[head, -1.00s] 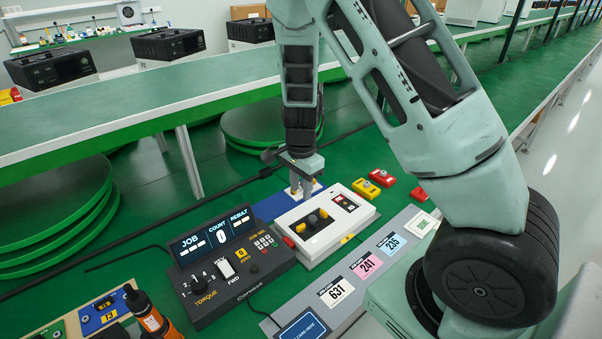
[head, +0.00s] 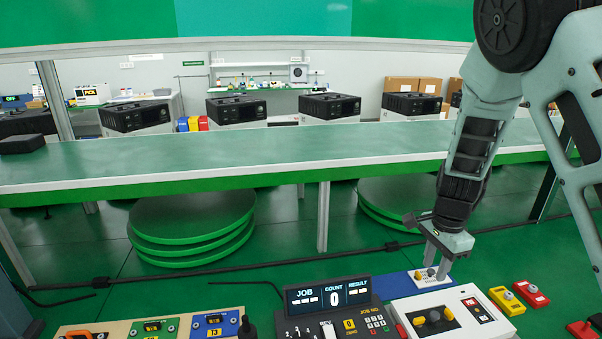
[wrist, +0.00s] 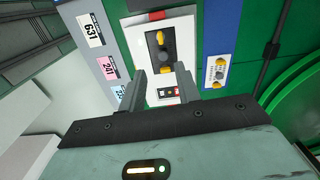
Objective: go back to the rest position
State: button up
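My gripper (head: 436,266) hangs at the lower right of the head view, pointing down above the bench. In the wrist view its two fingers (wrist: 160,77) stand apart with nothing between them. A white box (head: 450,318) with a black panel and yellow knobs is just in front of the gripper in the head view. The box also shows beyond the fingers in the wrist view (wrist: 183,52). A small white panel with knobs (head: 428,281) on a blue mat (head: 382,308) is behind and beside the fingers. I cannot tell how high the fingertips are above it.
A black console (head: 380,292) with JOB, COUNT and RESULT displays stands left of the box. Yellow (head: 507,300) and red (head: 532,293) switch boxes lie right. A green conveyor (head: 250,157) crosses behind, with black-topped machines beyond and round green platforms (head: 190,217) below.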

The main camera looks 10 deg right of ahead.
jog(key=s+a+r+n+y, duration=0.1)
jog(key=s+a+r+n, duration=0.3)
jog(key=a, duration=0.5)
jog(key=s+a+r+n+y, duration=0.1)
jog(key=s+a+r+n, duration=0.1)
jog(key=s+a+n, duration=0.35)
jog(key=s+a+r+n, duration=0.2)
jog(key=s+a+n, duration=0.3)
jog(key=s+n, duration=0.2)
jog(key=s+a+r+n+h, duration=0.1)
jog(key=s+a+r+n, duration=0.2)
jog(key=s+n, duration=0.5)
jog(key=shift+a+r, duration=0.2)
jog(key=shift+a, duration=0.65)
jog(key=shift+d, duration=0.1)
